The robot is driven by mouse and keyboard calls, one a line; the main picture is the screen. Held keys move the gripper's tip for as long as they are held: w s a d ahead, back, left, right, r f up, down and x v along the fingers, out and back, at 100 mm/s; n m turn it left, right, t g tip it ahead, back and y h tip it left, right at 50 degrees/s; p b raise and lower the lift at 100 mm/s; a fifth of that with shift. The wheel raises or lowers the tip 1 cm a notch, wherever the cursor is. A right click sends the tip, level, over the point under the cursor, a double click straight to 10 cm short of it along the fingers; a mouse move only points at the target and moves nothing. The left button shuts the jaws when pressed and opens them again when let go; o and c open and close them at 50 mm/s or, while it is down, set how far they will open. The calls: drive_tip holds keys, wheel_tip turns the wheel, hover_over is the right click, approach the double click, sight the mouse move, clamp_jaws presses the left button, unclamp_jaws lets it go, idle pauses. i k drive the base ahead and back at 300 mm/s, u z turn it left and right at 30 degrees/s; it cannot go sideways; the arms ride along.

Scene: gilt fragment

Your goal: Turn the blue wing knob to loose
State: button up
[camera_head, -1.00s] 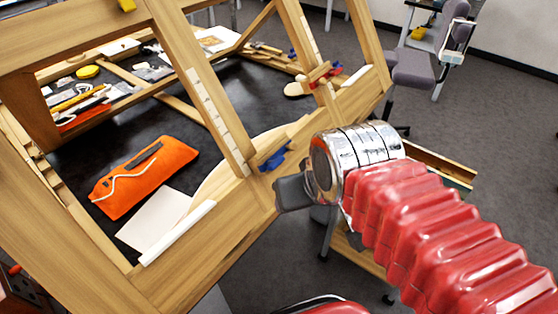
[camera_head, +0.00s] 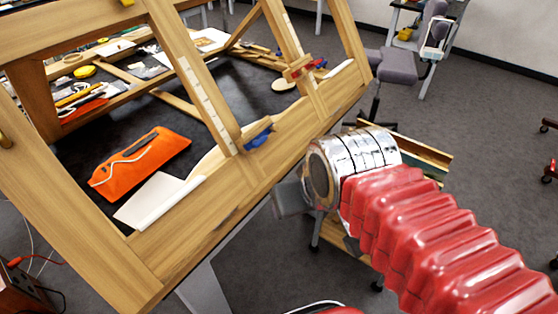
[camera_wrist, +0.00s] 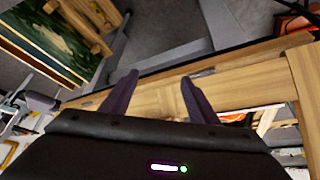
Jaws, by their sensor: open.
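The blue wing knob (camera_head: 258,138) sits on the lower rail of the wooden frame (camera_head: 228,212), at the foot of a slanted wooden bar with a pale scale strip. How far it is turned cannot be told. My gripper (camera_head: 288,198) is in front of the rail, below and right of the knob, apart from it; its fingers are partly hidden by my wrist. In the wrist view my gripper (camera_wrist: 160,76) shows two dark fingers spread apart with nothing between them, facing the wooden rail (camera_wrist: 158,98). A small blue patch right of the fingers may be the knob.
An orange pouch (camera_head: 140,162) and a white sheet (camera_head: 155,199) lie on the dark surface inside the frame. A red clamp (camera_head: 298,70) is on another bar. A low wooden case (camera_head: 421,152) stands behind my wrist. A grey chair (camera_head: 392,66) is further back; open floor lies right.

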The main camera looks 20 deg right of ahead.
sight(256, 143)
drive_tip(key=k, duration=0.7)
drive_tip(key=u, duration=0.8)
drive_tip(key=i, duration=0.2)
drive_tip(key=u, duration=0.3)
